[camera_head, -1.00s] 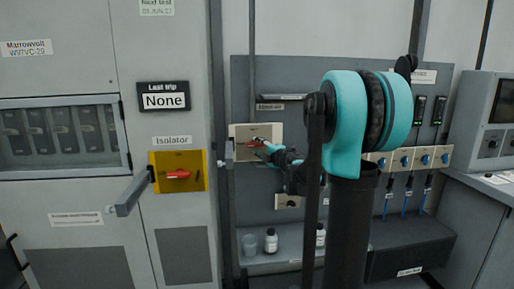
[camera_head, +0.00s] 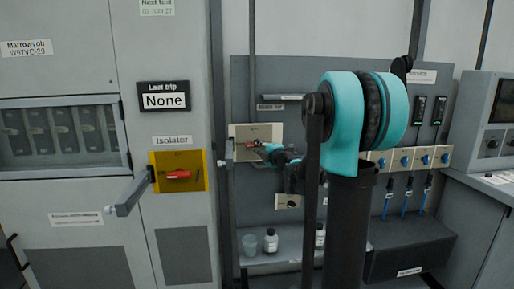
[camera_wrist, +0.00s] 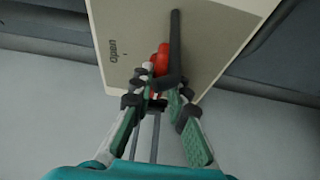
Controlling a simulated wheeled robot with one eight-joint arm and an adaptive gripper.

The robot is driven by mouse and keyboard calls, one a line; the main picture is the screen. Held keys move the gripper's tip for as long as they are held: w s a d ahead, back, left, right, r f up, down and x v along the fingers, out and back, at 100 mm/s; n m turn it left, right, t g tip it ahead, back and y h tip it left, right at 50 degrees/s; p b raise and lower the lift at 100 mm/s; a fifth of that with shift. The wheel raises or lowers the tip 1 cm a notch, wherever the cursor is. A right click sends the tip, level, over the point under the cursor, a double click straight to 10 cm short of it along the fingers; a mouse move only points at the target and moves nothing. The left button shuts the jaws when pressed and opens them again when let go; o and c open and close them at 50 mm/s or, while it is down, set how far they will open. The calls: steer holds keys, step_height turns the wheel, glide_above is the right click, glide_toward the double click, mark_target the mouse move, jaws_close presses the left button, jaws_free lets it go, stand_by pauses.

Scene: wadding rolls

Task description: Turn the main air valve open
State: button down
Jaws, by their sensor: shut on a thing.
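The main air valve is a red handle (camera_head: 254,142) on a beige plate (camera_head: 239,131) on the grey wall panel. In the wrist view the red handle (camera_wrist: 160,57) lies against the plate (camera_wrist: 215,35), which reads "open" at its left side. My gripper (camera_head: 263,147) reaches it from the right. In the wrist view my gripper (camera_wrist: 160,84) has its fingertips closed around the handle's near end. The fingers hide that end. A dark bar (camera_wrist: 175,40) crosses in front of the plate, just right of the handle.
A yellow isolator plate (camera_head: 196,161) with a red handle is on the cabinet at left, beside a protruding grey lever (camera_head: 131,193). Blue knobs (camera_head: 406,160) are at right.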

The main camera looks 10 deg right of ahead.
steer(key=m, duration=0.2)
steer(key=m+t, duration=0.1)
steer(key=m, duration=0.1)
steer(key=shift+f+t, duration=0.15)
steer(key=shift+t, duration=0.15)
steer(key=m+t, duration=0.1)
steer(key=m, duration=0.4)
steer(key=shift+a+f+t+h, duration=0.1)
steer(key=shift+a+t+h, duration=0.05)
steer(key=shift+t+h, duration=0.25)
steer(key=m+h, duration=0.2)
steer(key=m, duration=0.2)
steer(key=m+t+h, duration=0.1)
steer(key=m+h, duration=0.1)
steer(key=m, duration=0.2)
steer(key=m+t+h, duration=0.1)
steer(key=m+h, duration=0.1)
steer(key=m, duration=0.3)
steer(key=shift+a+f, duration=0.1)
steer(key=shift+a, duration=0.1)
steer(key=shift+m, duration=0.3)
steer(key=c, duration=1.5)
jaws_free()
